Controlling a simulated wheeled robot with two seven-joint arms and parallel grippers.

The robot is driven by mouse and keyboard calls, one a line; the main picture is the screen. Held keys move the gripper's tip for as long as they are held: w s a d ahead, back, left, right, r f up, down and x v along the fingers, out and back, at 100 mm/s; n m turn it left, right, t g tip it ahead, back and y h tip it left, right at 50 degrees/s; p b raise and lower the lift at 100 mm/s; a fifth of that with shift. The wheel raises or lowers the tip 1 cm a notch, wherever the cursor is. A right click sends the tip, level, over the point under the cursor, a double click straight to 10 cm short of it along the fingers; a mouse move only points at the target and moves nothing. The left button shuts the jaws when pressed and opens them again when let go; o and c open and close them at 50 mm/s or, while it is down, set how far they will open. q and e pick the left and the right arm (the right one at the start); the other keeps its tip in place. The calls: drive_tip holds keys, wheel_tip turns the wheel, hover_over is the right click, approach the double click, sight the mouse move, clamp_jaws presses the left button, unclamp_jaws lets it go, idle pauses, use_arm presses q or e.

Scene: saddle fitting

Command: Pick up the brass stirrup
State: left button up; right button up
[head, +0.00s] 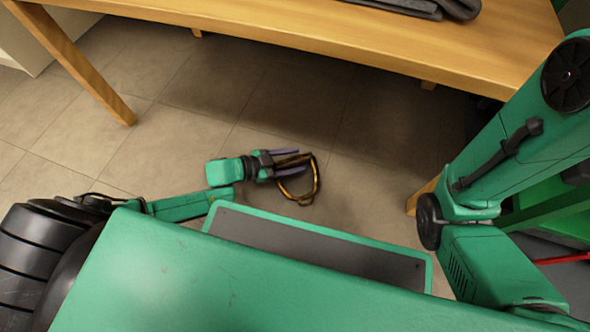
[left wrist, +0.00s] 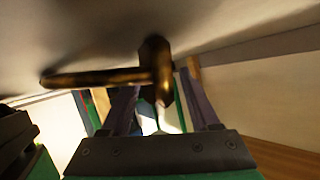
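The brass stirrup (head: 316,182) is low over the grey tiled floor, in the middle of the head view. Its loop reaches out past my left gripper (head: 291,163), and one bar lies between the fingers. In the left wrist view the stirrup (left wrist: 155,68) shows close up between and beyond the finger tips, with gaps visible on both sides. My left gripper's two purplish fingers are spread apart, around part of the stirrup. I cannot tell whether the stirrup touches the floor. My right arm shows at the right of the head view, but its gripper is out of view.
A wooden table (head: 290,22) spans the top of the head view, with a leg (head: 85,68) at the left. A dark grey object (head: 425,8), partly cut off, lies on it. Green and red items (head: 565,258) stand at the right edge. The floor (head: 180,120) around the stirrup is clear.

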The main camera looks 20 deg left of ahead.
use_arm(q)
clamp_jaws()
idle(1.3)
